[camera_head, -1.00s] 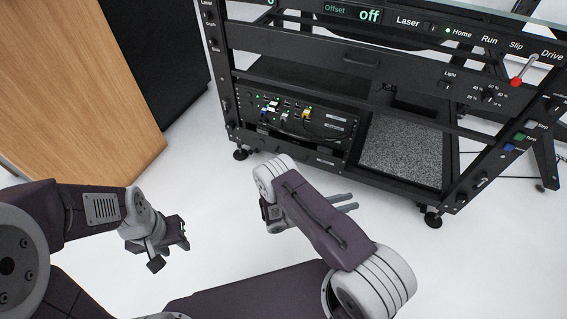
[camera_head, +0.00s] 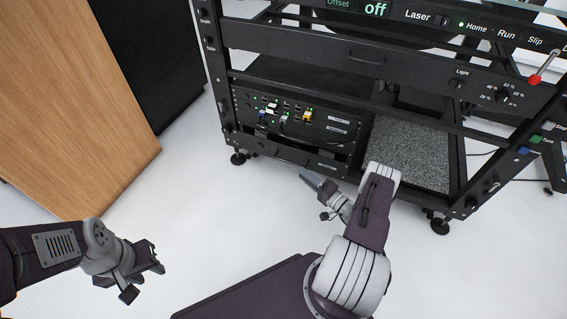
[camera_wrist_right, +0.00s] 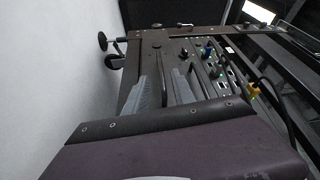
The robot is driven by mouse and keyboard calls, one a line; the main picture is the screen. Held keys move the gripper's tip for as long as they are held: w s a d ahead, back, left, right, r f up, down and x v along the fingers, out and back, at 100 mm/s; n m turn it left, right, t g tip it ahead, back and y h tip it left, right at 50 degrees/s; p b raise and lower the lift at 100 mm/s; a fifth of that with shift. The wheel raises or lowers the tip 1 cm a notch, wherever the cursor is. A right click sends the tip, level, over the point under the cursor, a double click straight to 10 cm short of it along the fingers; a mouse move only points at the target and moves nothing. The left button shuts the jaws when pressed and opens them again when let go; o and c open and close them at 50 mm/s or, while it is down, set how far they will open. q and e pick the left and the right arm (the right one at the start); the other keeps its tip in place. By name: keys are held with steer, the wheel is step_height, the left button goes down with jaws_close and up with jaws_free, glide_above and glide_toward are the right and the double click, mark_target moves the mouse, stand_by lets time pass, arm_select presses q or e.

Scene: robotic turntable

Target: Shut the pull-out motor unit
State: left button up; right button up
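The black rack's lower left bay holds a unit with ports and cables (camera_head: 300,118). Below it is a low black front with a handle (camera_head: 325,168), which I take to be the pull-out motor unit; how far it stands out is hard to tell. My right gripper (camera_head: 310,178) is just in front of this low front. In the right wrist view the right gripper's two fingers (camera_wrist_right: 166,75) are apart, pointing at the rack's dark front; contact cannot be told. My left gripper (camera_head: 153,258) hangs over the white floor at the lower left, away from the rack, its fingers apart and empty.
A grey speckled panel (camera_head: 408,152) lies in the bay to the right. A red-tipped lever (camera_head: 536,79) and knobs sit on the upper right front. A wooden cabinet (camera_head: 70,100) stands at the left. The white floor before the rack is clear.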

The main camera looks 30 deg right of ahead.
mark_target(288, 161)
steer(key=b+x, duration=0.5)
steer(key=x, duration=0.3)
steer(key=shift+w+f+b, duration=0.15)
steer(key=shift+b, duration=0.15)
steer(key=shift+w, duration=0.3)
steer(key=shift+w+r, duration=0.1)
steer(key=shift+r, duration=0.15)
jaws_close()
steer(key=shift+a, duration=0.1)
stand_by(0.4)
